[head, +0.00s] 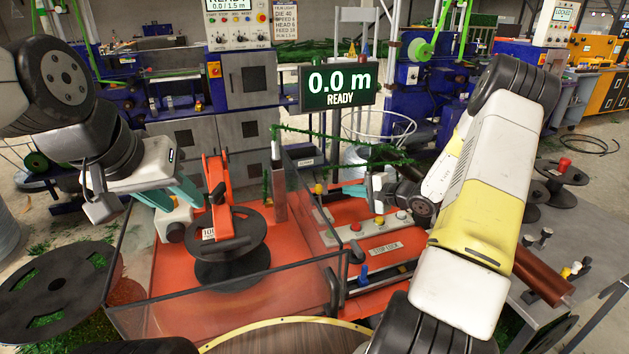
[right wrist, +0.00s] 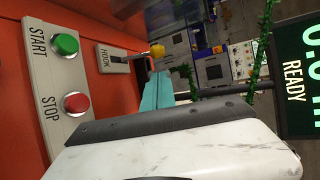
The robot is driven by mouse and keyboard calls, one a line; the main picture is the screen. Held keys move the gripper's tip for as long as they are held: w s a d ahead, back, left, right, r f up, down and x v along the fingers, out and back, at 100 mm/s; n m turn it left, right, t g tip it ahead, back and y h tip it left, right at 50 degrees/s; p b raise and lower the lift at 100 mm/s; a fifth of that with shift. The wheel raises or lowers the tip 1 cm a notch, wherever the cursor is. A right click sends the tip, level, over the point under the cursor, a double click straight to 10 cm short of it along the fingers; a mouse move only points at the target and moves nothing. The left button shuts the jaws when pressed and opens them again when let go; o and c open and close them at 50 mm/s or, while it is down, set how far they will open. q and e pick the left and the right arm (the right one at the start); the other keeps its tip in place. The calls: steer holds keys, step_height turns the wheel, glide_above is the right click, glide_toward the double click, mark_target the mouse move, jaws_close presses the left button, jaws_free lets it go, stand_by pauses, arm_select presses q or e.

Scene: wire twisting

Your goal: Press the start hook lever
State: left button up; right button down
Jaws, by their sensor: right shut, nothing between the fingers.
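The hook lever (right wrist: 140,57) has a yellow knob and a plate marked HOOK on the orange panel in the right wrist view. In the head view its yellow knob (head: 318,189) shows at the left end of the control panel. My right gripper (head: 350,190) is shut and empty, just right of the knob in the head view. Its teal fingertips (right wrist: 157,92) appear close to the lever in the right wrist view; I cannot tell whether they touch. My left gripper (head: 178,197) is open, its teal fingers apart, beside the spool stand at the left.
A green START button (right wrist: 65,44) and red STOP button (right wrist: 76,104) sit beside the lever. A display (head: 340,87) reads 0.0 m READY. A black spool (head: 232,250) stands behind clear guard panels. Green wire strands hang above the panel.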

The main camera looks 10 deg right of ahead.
mark_target(320, 198)
steer(key=shift+w+d+f, duration=0.1)
steer(key=shift+d+f, duration=0.05)
steer(key=shift+f, duration=0.05)
steer(key=x, duration=1)
